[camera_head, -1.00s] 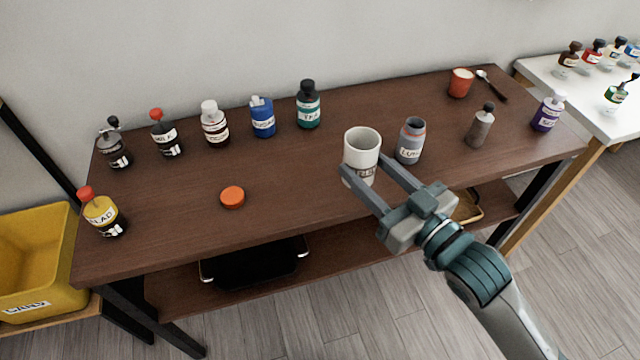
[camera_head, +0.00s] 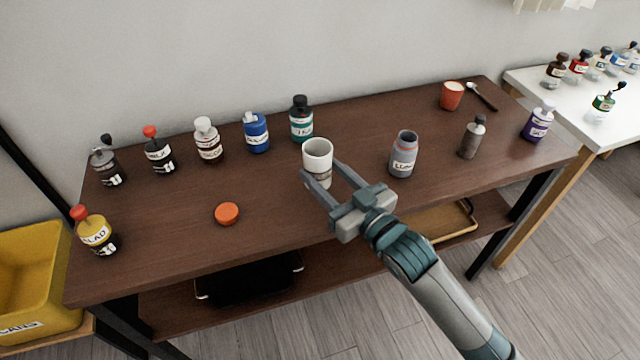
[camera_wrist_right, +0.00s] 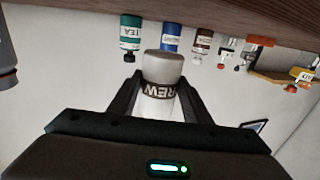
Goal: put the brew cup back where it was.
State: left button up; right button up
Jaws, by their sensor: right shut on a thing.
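The brew cup (camera_head: 317,154) is white with a dark label band, upright and open at the top. It also shows in the right wrist view (camera_wrist_right: 163,70), where the label reads "REW". My right gripper (camera_head: 328,180) is shut on the cup, one finger on each side. The cup is over the middle of the brown table (camera_head: 270,205), in front of the teal bottle; I cannot tell whether its base touches the wood. My left gripper is not in view.
A teal bottle (camera_head: 301,120) and blue bottle (camera_head: 256,133) stand behind. A red cup (camera_head: 452,95) is back right. The table between cap and cup is clear.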

jog(key=shift+w+a+f, duration=0.35)
jog(key=shift+w+a, duration=0.05)
jog(key=shift+w, duration=0.15)
jog(key=shift+f, duration=2)
jog(key=shift+f, duration=0.15)
jog(key=o, duration=1.1)
jog(key=shift+o, duration=0.2)
